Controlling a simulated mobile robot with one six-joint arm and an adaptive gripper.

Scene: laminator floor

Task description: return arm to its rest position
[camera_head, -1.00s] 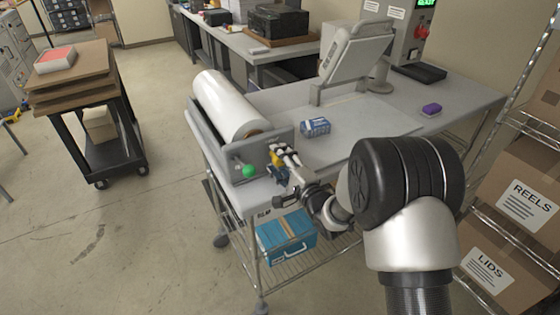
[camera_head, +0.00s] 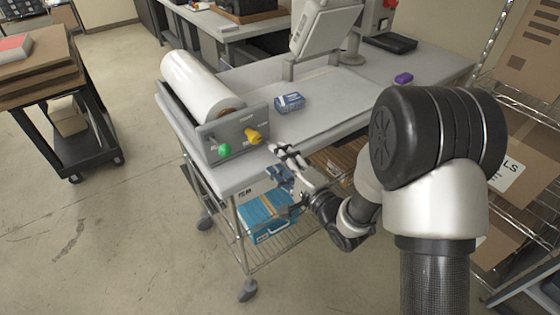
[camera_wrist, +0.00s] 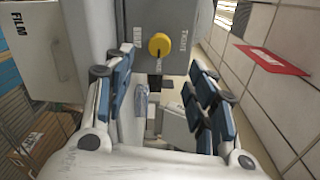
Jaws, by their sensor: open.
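A yellow knob (camera_head: 253,136) and a green knob (camera_head: 221,150) sit on the grey panel (camera_head: 238,119) at the end of the white film roll (camera_head: 202,86). In the wrist view the yellow knob (camera_wrist: 159,45) lies ahead, beyond the fingertips and apart from them. My arm reaches in from the lower right.
A blue-and-white box (camera_head: 290,102) and a purple block (camera_head: 403,78) lie on the table top (camera_head: 340,92). A blue case (camera_head: 268,218) rests on the lower wire shelf. A black cart (camera_head: 88,125) stands at left. A wire rack with boxes (camera_head: 520,165) is close at right. Floor at front left is clear.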

